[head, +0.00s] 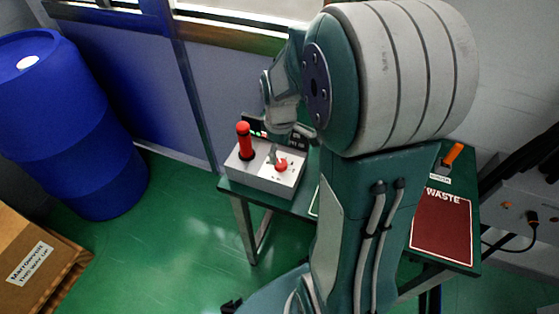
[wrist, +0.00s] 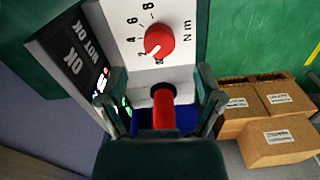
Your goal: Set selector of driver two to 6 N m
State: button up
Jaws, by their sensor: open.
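The grey driver box (head: 262,176) stands on the table's left end, with a white top and a red selector knob (head: 281,167). In the wrist view the knob (wrist: 159,41) sits on a dial marked 2, 4, 6, 8 and N m; its pale mark appears to face the 2 side. An upright red handle (head: 244,142) stands left of the knob; it also shows in the wrist view (wrist: 163,107), between the fingers in the picture. My gripper (wrist: 160,92) is open; I see no contact with knob or handle. In the head view my arm partly covers the box.
A red WASTE mat (head: 441,228) and an orange-handled item (head: 453,154) are at the table's right. A blue barrel (head: 70,120) and cardboard box (head: 32,262) stand left.

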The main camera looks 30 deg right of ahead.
aim_at(280, 163)
notch_tip(280, 163, down, 5)
jog(key=shift+f, duration=0.15)
jog(key=c, duration=1.2)
